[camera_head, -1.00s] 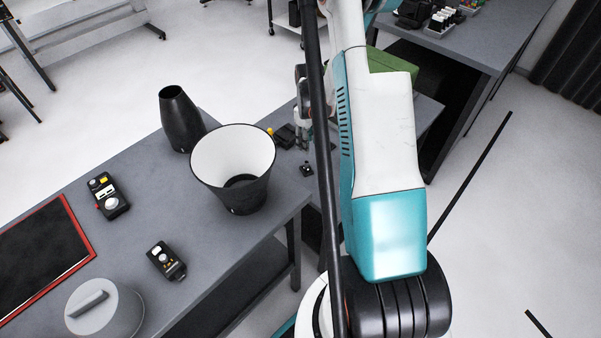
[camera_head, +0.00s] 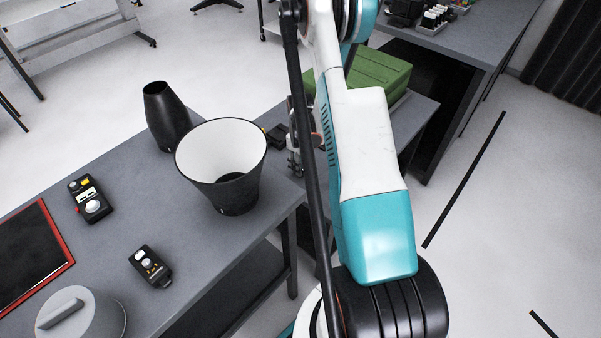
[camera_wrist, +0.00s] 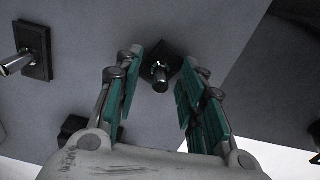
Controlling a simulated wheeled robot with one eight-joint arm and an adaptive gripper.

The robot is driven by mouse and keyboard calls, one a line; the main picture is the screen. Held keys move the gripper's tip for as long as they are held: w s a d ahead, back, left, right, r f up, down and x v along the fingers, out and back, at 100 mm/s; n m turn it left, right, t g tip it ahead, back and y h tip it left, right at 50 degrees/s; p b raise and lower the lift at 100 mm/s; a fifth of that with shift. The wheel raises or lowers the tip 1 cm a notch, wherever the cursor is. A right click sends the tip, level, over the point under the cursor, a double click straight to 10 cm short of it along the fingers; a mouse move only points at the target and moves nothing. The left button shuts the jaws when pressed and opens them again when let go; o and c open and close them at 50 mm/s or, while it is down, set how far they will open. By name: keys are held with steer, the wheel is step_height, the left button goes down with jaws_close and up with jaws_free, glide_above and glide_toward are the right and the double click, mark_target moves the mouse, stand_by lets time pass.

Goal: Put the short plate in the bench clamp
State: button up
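My gripper (camera_wrist: 162,60) is open in the wrist view, with its teal-padded fingers on both sides of a small black square piece with a metal post (camera_wrist: 160,74). The fingers look apart from it. I cannot tell whether this piece is the short plate. Another black base with a metal rod (camera_wrist: 36,52) is at the left of the wrist view; I cannot tell whether it is the bench clamp. In the head view my gripper (camera_head: 295,165) is low over the bench, partly hidden by my arm. A dark device (camera_head: 277,135) sits just beyond it.
A large black bin with a white inside (camera_head: 222,160) stands left of my gripper, with a black tapered vase (camera_head: 165,115) behind it. A green case (camera_head: 380,72) lies to the right behind my arm. Two handheld devices, one a black meter (camera_head: 90,200), lie at left.

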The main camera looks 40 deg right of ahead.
steer(key=shift+r, duration=0.1)
jaws_close()
